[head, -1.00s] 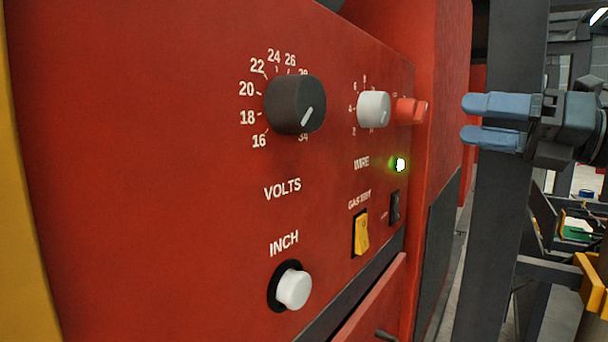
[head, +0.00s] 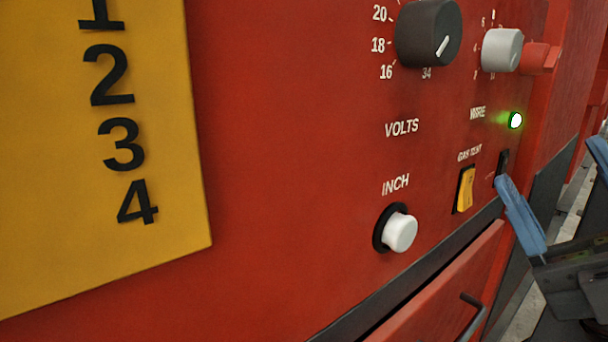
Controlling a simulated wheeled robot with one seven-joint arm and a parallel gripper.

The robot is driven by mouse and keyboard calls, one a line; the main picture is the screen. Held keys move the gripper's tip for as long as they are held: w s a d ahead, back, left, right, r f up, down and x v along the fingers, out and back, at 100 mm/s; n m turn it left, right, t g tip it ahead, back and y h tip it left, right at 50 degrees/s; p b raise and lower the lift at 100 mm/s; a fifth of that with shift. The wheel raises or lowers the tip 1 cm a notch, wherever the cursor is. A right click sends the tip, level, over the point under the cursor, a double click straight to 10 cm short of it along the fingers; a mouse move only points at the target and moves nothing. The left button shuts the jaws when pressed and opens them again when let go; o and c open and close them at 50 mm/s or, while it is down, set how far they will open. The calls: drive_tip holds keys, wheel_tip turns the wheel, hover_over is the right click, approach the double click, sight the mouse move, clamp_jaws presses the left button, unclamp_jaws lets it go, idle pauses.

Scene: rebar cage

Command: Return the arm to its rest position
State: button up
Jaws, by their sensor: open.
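My gripper (head: 560,180) is at the right edge of the head view, to the right of the red machine panel (head: 290,200). Its two blue fingers are spread apart with nothing between them. The near finger overlaps the panel's right part in the picture, just below the dark switch (head: 503,162); I cannot tell whether it touches. The far finger is cut off by the frame edge. The rest of my arm is mostly out of view.
The panel carries a black volts knob (head: 428,34), a grey wire knob (head: 502,50), a red knob (head: 540,58), a lit green lamp (head: 515,120), a yellow switch (head: 465,190) and a white inch button (head: 400,232). A drawer handle (head: 472,315) sticks out below. A yellow numbered plate (head: 60,200) is at left.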

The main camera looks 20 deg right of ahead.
drive_tip(key=s+a+f+m+g+h, duration=0.2)
drive_tip(key=s+f+m+g+h, duration=0.1)
drive_tip(key=s+f+m, duration=0.4)
drive_tip(key=s+a+f+m+g+h, duration=0.3)
drive_tip(key=s+f+m+h, duration=0.3)
drive_tip(key=f, duration=0.7)
drive_tip(key=s+a+f+m+g+h, duration=0.3)
drive_tip(key=s+f+m+h, duration=0.1)
drive_tip(key=s+f+m, duration=0.3)
wheel_tip(320, 180, down, 3)
drive_tip(key=m, duration=0.3)
drive_tip(key=shift+s+g+h, duration=0.3)
drive_tip(key=shift+s+g, duration=0.05)
drive_tip(key=shift+g, duration=0.05)
drive_tip(key=shift+a+r, duration=0.1)
